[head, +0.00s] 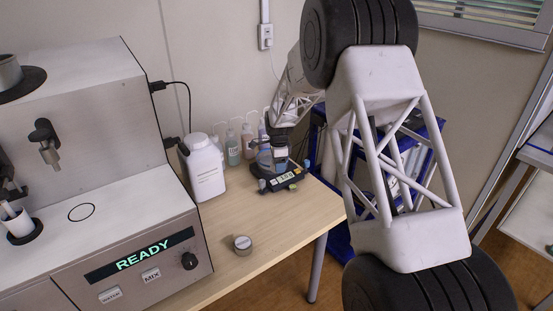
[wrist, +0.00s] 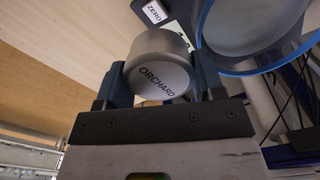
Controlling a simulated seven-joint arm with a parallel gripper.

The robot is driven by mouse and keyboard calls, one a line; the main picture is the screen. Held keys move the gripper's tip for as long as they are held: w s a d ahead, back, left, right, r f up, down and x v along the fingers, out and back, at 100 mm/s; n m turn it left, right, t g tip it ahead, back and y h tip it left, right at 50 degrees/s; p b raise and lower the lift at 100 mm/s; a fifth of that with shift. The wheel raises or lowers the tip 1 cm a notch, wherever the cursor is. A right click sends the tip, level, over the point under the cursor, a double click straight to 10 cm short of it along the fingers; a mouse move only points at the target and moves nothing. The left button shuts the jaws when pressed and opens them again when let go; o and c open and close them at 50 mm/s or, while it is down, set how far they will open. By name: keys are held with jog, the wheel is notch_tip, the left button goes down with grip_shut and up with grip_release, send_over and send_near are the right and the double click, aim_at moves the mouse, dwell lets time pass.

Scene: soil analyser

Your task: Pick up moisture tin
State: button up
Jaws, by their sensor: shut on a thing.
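A grey cylindrical tin marked ORCHARD (wrist: 160,68) is between the two blue fingers of my gripper (wrist: 163,82) in the wrist view. The fingers are shut on its sides, and its labelled end faces the camera. In the head view my gripper (head: 273,155) is over the small scale (head: 287,182) at the back right of the wooden bench; the held tin cannot be made out clearly there.
The analyser (head: 150,262), its display reading READY, fills the left. A blue-rimmed round dish (wrist: 252,38) is close beside the held tin. The bench (head: 285,222) is clear at front right.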

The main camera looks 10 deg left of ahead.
jog(key=shift+s+d+r, duration=0.1)
jog(key=shift+s+d, duration=0.2)
jog(key=shift+s, duration=0.45)
jog(key=shift+s+d+r, duration=0.1)
jog(key=shift+s+d, duration=0.15)
jog(key=shift+s, duration=0.5)
jog(key=shift+s+d+r, duration=0.1)
jog(key=shift+s+d, duration=0.2)
jog(key=shift+s, duration=0.45)
jog(key=shift+f, duration=0.1)
jog(key=s+d+f+m, duration=0.2)
jog(key=s+d, duration=0.7)
jog(key=s, duration=0.1)
jog(key=s+d+f+m, duration=0.2)
jog(key=s+d+f, duration=0.1)
jog(key=s+d, duration=0.5)
jog(key=s, duration=0.3)
jog(key=shift+s+d+f, duration=0.2)
jog(key=shift+d+f, duration=0.05)
jog(key=shift+d, duration=0.1)
jog(key=shift+w, duration=0.1)
jog(key=w+a, duration=0.1)
jog(key=w, duration=0.4)
jog(key=w+a+f, duration=0.1)
jog(key=w, duration=0.4)
jog(key=w+a, duration=0.1)
jog(key=w, duration=0.4)
jog(key=shift+w+a+f, duration=0.2)
jog(key=shift+w+f, duration=0.05)
jog(key=shift+w, duration=0.05)
